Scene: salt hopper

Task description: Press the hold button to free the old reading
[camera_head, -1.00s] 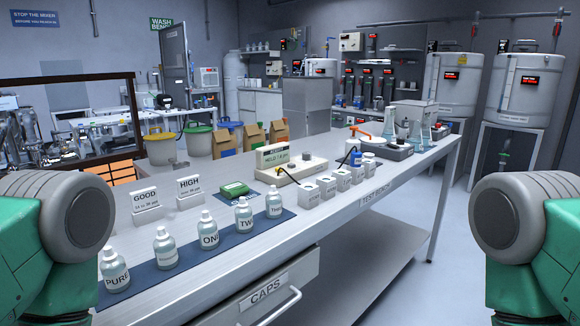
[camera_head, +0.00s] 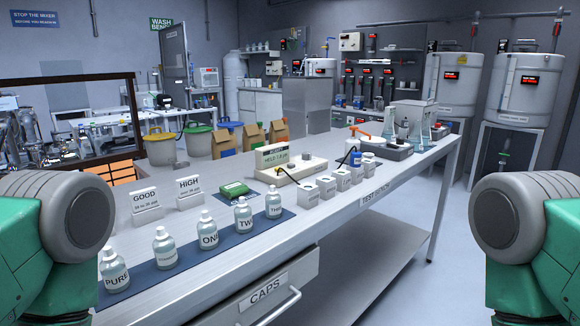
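The meter (camera_head: 290,169) is a cream box on the test bench, with an upright display (camera_head: 273,157) at its back left. The display reads something like "HELD" with a value; the small text is hard to read. Small round dark and light features show on the meter's top, but I cannot tell which is the hold button. My arms show at the left and right picture edges as green and grey links. Neither gripper is in view, and nothing of mine touches the meter.
Labelled bottles (camera_head: 208,236) stand on a blue mat (camera_head: 188,266) in front. A green case (camera_head: 233,189), white labelled blocks (camera_head: 327,187) and GOOD and HIGH signs (camera_head: 189,193) surround the meter. The CAPS drawer (camera_head: 268,296) sticks out at the bench front.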

